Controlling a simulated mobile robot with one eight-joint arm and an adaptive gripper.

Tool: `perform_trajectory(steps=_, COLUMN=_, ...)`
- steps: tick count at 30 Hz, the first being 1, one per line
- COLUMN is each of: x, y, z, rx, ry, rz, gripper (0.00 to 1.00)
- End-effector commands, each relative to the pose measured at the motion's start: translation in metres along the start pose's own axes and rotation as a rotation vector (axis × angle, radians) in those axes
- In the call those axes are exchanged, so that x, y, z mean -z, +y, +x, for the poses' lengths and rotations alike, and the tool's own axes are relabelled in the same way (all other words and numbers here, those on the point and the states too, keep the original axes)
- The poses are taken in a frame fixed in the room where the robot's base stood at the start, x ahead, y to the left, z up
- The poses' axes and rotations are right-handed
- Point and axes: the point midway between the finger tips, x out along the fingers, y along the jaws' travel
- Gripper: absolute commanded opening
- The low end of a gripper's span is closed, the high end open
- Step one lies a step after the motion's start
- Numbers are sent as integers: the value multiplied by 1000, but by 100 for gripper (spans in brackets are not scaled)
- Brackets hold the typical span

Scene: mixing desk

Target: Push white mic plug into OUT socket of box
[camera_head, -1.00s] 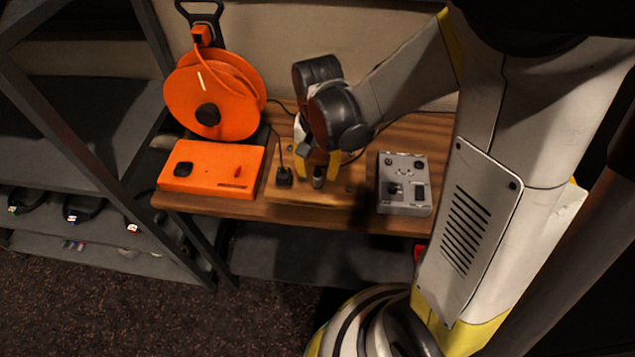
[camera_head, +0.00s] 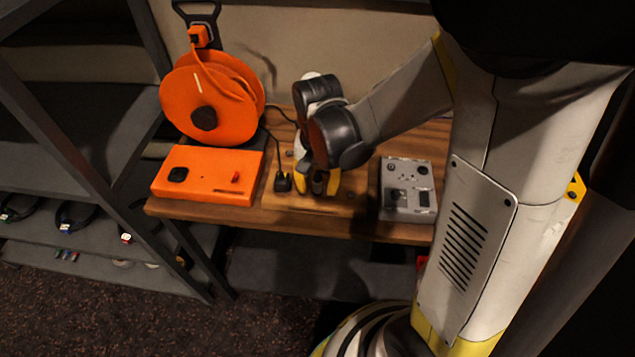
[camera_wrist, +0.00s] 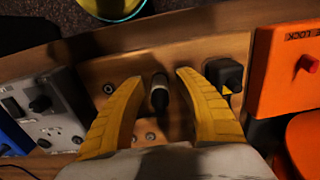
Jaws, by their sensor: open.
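My gripper (camera_head: 318,186) is open low over the wooden desk, with its yellow fingers pointing down. In the wrist view, the fingers (camera_wrist: 160,88) stand on either side of a small upright plug (camera_wrist: 159,96) with a dark body and a pale band, with gaps on both sides. I take it for the white mic plug. In the head view it is mostly hidden between the fingers. The grey box (camera_head: 409,186) with knobs and sockets sits to the right on the desk. It also shows at the left of the wrist view (camera_wrist: 42,108). I cannot read an OUT label.
A black plug (camera_head: 282,183) with a cable stands close to the left finger. An orange box (camera_head: 208,175) and an orange cable reel (camera_head: 212,98) are further left. The wooden board (camera_wrist: 110,70) has several small round fittings. Bare wood lies between my gripper and the grey box.

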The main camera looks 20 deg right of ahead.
Motion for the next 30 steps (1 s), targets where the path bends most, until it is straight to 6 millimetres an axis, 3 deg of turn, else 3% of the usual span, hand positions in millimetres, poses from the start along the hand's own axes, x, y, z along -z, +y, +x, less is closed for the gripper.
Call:
perform_trajectory(steps=22, x=0, y=0, z=0, rx=0, ry=0, rz=0, gripper=41)
perform_trajectory(steps=26, x=0, y=0, z=0, rx=0, ry=0, rz=0, gripper=3)
perform_trajectory(steps=30, x=0, y=0, z=0, rx=0, ry=0, rz=0, gripper=0)
